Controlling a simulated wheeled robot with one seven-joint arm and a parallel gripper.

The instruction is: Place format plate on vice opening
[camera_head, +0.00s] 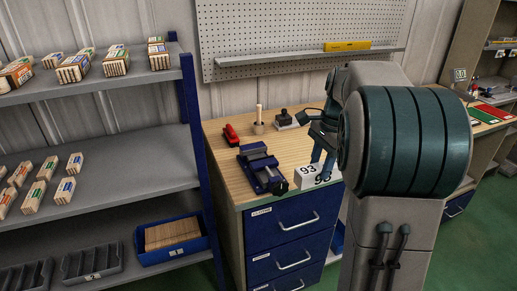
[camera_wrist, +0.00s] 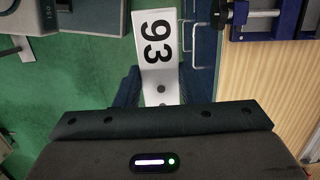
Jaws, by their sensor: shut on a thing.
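The format plate (camera_head: 307,171) is white with a black 93, and it shows in the wrist view (camera_wrist: 157,70) between my fingers. My gripper (camera_head: 322,163) is shut on the plate; its fingers also show in the wrist view (camera_wrist: 160,88). The blue and grey vice (camera_head: 262,168) stands on the wooden tabletop, left of the plate in the head view. Part of the vice shows at the upper right of the wrist view (camera_wrist: 237,22). The plate is apart from the vice, near the table's front edge. My arm hides part of the tabletop.
The wooden table (camera_head: 222,144) has blue drawers (camera_head: 287,223) with handles below. A red stapler (camera_head: 231,134), a holder with a stick (camera_head: 259,127) and a black stamp (camera_head: 284,118) stand behind the vice. Shelves (camera_head: 130,165) with stick packs are close on the left.

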